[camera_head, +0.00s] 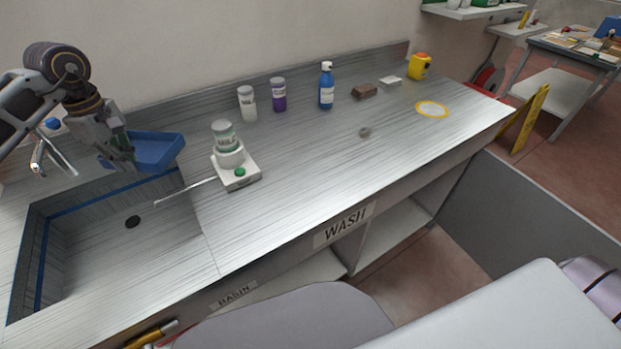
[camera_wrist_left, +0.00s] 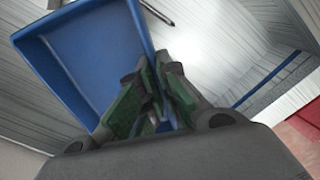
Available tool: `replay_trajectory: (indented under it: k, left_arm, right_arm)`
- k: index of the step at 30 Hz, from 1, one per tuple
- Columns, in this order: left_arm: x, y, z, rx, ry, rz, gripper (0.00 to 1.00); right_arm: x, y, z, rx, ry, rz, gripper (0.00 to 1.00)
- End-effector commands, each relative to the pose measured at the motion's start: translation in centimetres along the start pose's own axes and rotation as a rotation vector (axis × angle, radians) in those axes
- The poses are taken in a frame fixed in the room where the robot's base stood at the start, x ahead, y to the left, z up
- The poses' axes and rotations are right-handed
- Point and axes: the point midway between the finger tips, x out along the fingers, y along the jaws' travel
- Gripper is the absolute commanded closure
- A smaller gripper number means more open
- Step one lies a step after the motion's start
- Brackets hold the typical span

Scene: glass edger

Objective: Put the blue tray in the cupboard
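The blue tray (camera_head: 160,149) is held in the air over the back edge of the basin, slightly tilted. It looks empty. My left gripper (camera_head: 124,160) is at the tray's left end in the head view. In the left wrist view its fingers (camera_wrist_left: 152,100) close on one wall of the tray (camera_wrist_left: 88,55), one finger on each side. Below the counter are open compartments, one under the WASH sign (camera_head: 345,224) with a pale shelf (camera_head: 395,236). No cupboard door shows, and I cannot tell which space is the cupboard.
The sunken basin (camera_head: 110,245) lies below the tray, with a tap (camera_head: 48,150) at left. A scale (camera_head: 236,172) with a jar stands right of the tray. Bottles, including a blue spray bottle (camera_head: 326,88), line the back. The counter's front middle is clear.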

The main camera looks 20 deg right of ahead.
Motion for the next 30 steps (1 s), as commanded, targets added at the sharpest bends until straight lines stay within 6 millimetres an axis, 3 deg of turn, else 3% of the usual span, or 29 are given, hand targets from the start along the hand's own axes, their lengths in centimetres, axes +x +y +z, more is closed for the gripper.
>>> replay_trajectory:
  k: [30]
  left_arm:
    - [-1.9,0.8,1.6,0.797,0.012,-0.007,1.00]
  right_arm:
    - [-0.2,-0.4,-1.1,0.003,0.008,-0.004,1.00]
